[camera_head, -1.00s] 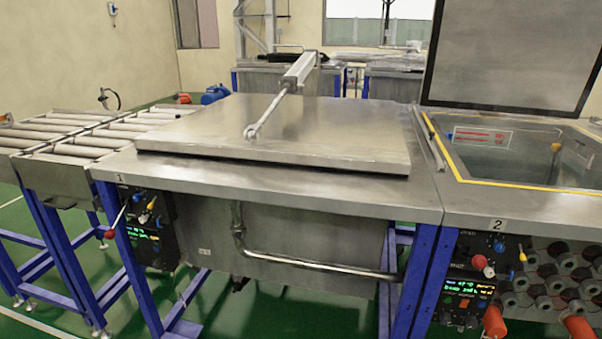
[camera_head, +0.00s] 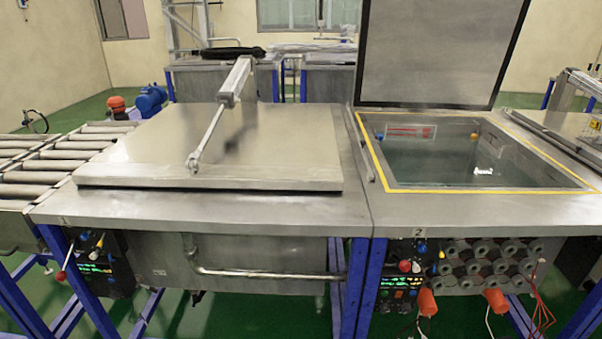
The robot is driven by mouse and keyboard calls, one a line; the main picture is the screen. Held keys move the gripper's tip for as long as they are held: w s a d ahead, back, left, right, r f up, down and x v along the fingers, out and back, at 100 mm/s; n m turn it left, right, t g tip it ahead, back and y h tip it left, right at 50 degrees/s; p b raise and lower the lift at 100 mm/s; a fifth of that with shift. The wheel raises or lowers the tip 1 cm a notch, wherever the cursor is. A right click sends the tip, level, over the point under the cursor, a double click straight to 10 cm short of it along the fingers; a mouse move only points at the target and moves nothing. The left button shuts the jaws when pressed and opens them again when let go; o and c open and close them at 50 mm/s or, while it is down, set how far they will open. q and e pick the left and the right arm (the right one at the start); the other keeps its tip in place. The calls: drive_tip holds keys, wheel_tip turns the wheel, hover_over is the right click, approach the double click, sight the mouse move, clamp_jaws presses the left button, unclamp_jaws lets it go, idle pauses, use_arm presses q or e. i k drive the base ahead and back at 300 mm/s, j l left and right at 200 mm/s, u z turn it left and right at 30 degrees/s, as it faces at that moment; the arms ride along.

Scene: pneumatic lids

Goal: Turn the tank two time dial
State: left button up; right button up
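The tank two control panel (camera_head: 400,283) is on the front of the right-hand tank, below the label "2" (camera_head: 420,233). It carries several small knobs, among them a blue knob (camera_head: 421,247) and a red knob (camera_head: 405,266), and a lit display. Which knob is the time dial is too small to tell. Tank two (camera_head: 470,188) has its lid (camera_head: 430,50) raised upright and liquid inside. Neither of my grippers is in view.
Tank one (camera_head: 215,215), on the left, has its flat lid (camera_head: 270,150) shut, with a pneumatic cylinder (camera_head: 235,80) above it. Its panel (camera_head: 100,262) has a red-tipped lever. Orange plugs (camera_head: 427,302) and cables stand out beside tank two's panel. A roller conveyor (camera_head: 70,160) is at left.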

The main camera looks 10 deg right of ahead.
sight(406, 309)
drive_tip(key=z, duration=1.2)
